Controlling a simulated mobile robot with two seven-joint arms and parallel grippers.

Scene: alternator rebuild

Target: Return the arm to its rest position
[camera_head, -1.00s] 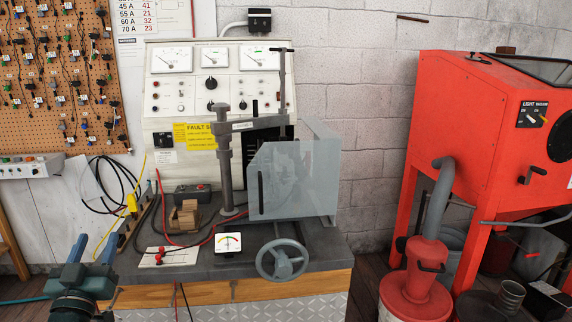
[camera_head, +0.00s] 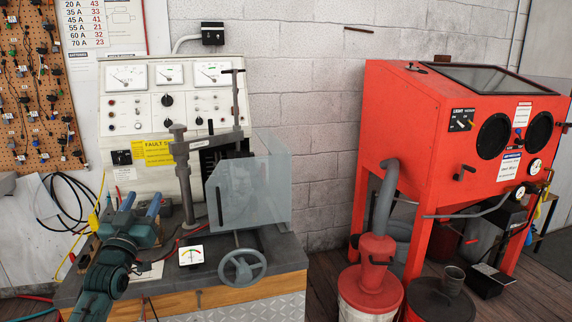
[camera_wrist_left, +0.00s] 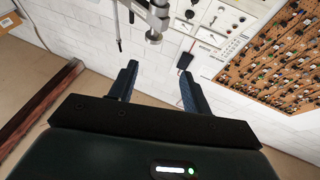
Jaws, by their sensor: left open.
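My left gripper (camera_head: 139,206) is at the lower left in the head view, with its blue fingers pointing up and apart. It is in front of the left part of the test bench (camera_head: 185,266) and overlaps the view of the bench top. In the left wrist view the open fingers (camera_wrist_left: 157,90) hold nothing between them, and pale wall shows through the gap. My right gripper is in neither view.
A test bench with a gauge panel (camera_head: 170,95), clear guard (camera_head: 238,195) and handwheel (camera_head: 242,267) stands close by my left arm. Black cables (camera_head: 62,200) hang at the left. A red blasting cabinet (camera_head: 405,120) and a red-lidded drum (camera_head: 368,290) stand at the right.

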